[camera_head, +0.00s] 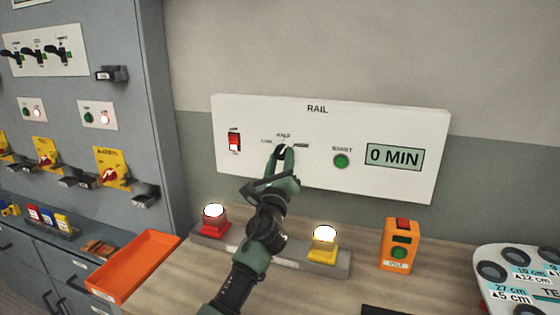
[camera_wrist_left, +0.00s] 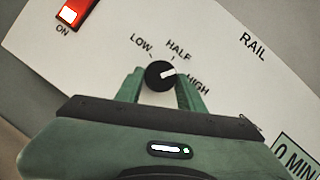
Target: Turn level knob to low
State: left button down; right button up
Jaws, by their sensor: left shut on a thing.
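The level knob (camera_wrist_left: 160,75) is a round black knob with a white pointer mark on the white RAIL panel (camera_head: 230,112). LOW, HALF and HIGH are printed around it. In the left wrist view its white mark points to the right, between HALF and HIGH. My left gripper (camera_head: 281,152) reaches up to the panel and is shut on the knob, with one green finger on each side of it, as the left wrist view (camera_wrist_left: 160,92) shows. My right gripper is not in view.
A red rocker switch (camera_head: 234,142) sits left of the knob; a green START button (camera_head: 341,161) and a 0 MIN display (camera_head: 394,157) sit right.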

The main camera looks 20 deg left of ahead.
pick_arm(q)
jog(key=n, duration=0.2)
jog(key=n+g+y, duration=0.1)
jog(key=n, duration=0.1)
jog(key=n+y+p, duration=0.1)
jog(key=n, duration=0.1)
jog(key=shift+d+r+g, duration=0.25)
jog(key=shift+g, duration=0.15)
jog(key=n, duration=0.1)
jog(key=n+g+p, duration=0.1)
jog(key=n, duration=0.1)
jog(key=n+g+y+p, duration=0.1)
jog(key=n, duration=0.1)
jog(key=shift+d+r, duration=0.1)
jog(key=shift+r, duration=0.2)
jog(key=n+p, duration=0.1)
jog(key=n+g+p, duration=0.1)
jog(key=n+p, duration=0.3)
jog(key=shift+r+g+h, duration=0.3)
jog(key=shift+r+g, duration=0.05)
jog(key=shift+g, duration=0.05)
jog(key=n+p, duration=0.2)
jog(key=shift+n+g+h, duration=0.3)
jog(key=shift+g, duration=0.1)
jog(key=shift+f+n+p, duration=0.1)
jog(key=shift+n+p, duration=0.4)
jog(key=shift+p, duration=0.3)
jog(key=shift+g, duration=0.3)
jog(key=c, duration=0.9)
grip_release()
